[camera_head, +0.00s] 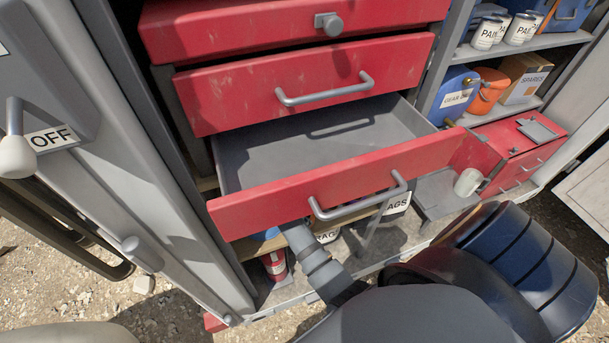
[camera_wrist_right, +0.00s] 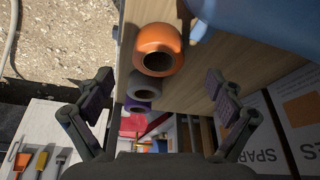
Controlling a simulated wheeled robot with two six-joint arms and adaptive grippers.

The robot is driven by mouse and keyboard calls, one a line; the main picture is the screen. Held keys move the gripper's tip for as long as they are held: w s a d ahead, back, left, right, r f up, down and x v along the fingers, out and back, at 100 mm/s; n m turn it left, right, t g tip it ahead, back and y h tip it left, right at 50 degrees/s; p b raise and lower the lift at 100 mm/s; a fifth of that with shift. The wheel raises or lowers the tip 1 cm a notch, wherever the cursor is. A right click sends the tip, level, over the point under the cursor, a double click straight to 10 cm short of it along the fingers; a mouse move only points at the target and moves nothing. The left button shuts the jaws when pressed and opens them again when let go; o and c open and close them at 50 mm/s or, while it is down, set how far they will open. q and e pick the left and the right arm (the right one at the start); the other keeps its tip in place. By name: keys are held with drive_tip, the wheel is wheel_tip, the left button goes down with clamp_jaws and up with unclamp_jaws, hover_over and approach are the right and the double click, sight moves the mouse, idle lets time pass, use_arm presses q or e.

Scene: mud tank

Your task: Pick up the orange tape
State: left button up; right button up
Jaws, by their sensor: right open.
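In the right wrist view a rounded orange thing (camera_wrist_right: 160,38) with a dark round opening, which looks like the orange tape, rests on a wooden shelf board (camera_wrist_right: 195,75). My right gripper (camera_wrist_right: 159,82) is open and empty. Its two fingers are spread wide, and the orange thing shows between and beyond the fingertips, apart from both. Grey and purple rolls (camera_wrist_right: 143,90) sit just below it in the picture. In the head view I cannot make out the tape or my right gripper. My left gripper is not in view there.
In the head view a red drawer (camera_head: 315,188) stands pulled out and empty. Shelves at the right hold paint cans (camera_head: 486,33), an orange container (camera_head: 487,92) and a spares box (camera_head: 525,78). A blue thing (camera_wrist_right: 245,25) is close to the right finger in the wrist view.

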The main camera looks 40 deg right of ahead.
drive_tip(key=shift+d+f, duration=0.25)
drive_tip(key=shift+f, duration=0.15)
drive_tip(key=b+x, duration=0.4)
drive_tip(key=x, duration=0.1)
drive_tip(key=shift+s+d+f, duration=0.1)
drive_tip(key=shift+s+d, duration=0.05)
drive_tip(key=c, duration=1.3)
drive_tip(key=shift+r, duration=0.3)
